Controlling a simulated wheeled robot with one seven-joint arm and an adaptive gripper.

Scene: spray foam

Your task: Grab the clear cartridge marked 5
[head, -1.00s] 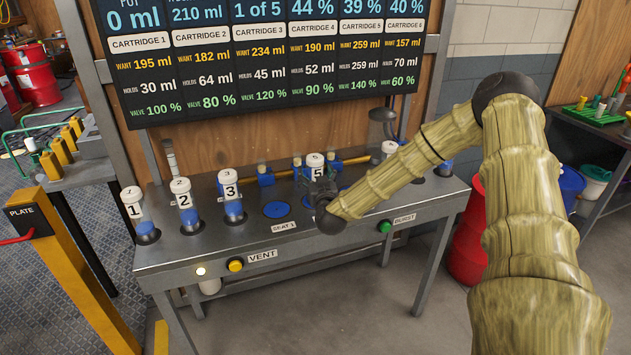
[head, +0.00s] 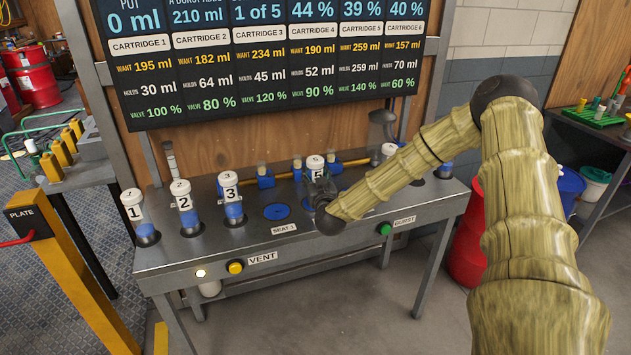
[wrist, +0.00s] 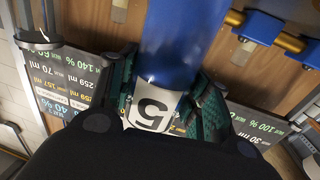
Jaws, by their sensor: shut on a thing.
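The cartridge marked 5 (head: 316,168) shows its white numbered cap above my gripper (head: 322,198) in the head view, over the bench near the seat 1 label. In the wrist view the same cartridge (wrist: 178,45) looks filled with blue, with the white "5" label at its end. The green-padded fingers of my gripper (wrist: 168,105) are shut on it from both sides. Its lower part is hidden behind my gripper and arm in the head view.
Cartridges 1 (head: 134,210), 2 (head: 183,203) and 3 (head: 230,195) stand upright in the metal bench (head: 185,252) on the left. An empty blue round seat (head: 276,211) lies left of my gripper. A yellow vent button (head: 236,267) and green burst button (head: 384,228) sit on the front edge.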

